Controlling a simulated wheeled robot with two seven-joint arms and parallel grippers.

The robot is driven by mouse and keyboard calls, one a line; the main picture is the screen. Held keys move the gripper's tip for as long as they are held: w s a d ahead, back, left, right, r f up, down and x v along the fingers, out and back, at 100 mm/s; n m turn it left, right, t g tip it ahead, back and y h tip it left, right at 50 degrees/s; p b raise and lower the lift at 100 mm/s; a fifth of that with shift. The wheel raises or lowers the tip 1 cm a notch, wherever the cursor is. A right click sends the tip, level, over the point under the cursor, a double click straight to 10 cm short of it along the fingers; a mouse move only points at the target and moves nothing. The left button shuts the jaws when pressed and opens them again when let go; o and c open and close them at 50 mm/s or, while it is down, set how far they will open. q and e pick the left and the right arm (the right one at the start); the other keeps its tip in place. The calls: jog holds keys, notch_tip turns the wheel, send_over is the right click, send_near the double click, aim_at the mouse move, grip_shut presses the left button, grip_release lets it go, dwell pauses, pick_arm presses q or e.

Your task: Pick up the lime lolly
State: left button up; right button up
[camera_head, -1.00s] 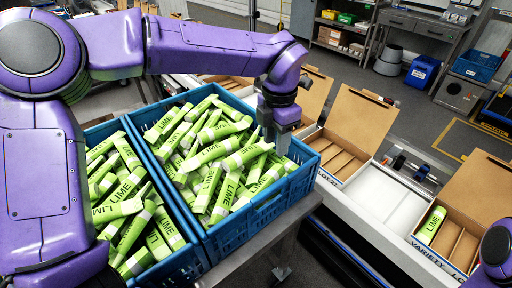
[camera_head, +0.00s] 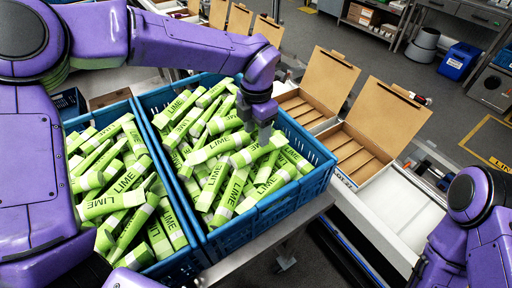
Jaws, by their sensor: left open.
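Many green lime lollies (camera_head: 210,185) lie heaped in the right blue crate (camera_head: 262,215), with their "LIME" labels showing. My left gripper (camera_head: 264,138) points down over the right part of this heap, its fingertips close to the top lollies. It is open; whether it touches a lolly I cannot tell. More lime lollies fill the left blue crate (camera_head: 178,268). My right arm shows at the lower right, and its gripper is out of the picture.
More boxes stand farther back. My left arm passes above the crates' far side.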

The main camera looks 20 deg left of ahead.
aim_at(257, 146)
pick_arm(q)
jog(key=f, duration=0.1)
jog(key=f+p, duration=0.1)
jog(key=f, duration=0.1)
jog(key=f+p, duration=0.1)
jog(key=f, duration=0.1)
jog(key=shift+w+f, duration=0.25)
jog(key=shift+s, duration=0.1)
jog(key=c, duration=0.7)
jog(key=shift+c, duration=0.7)
jog(key=shift+r, duration=0.15)
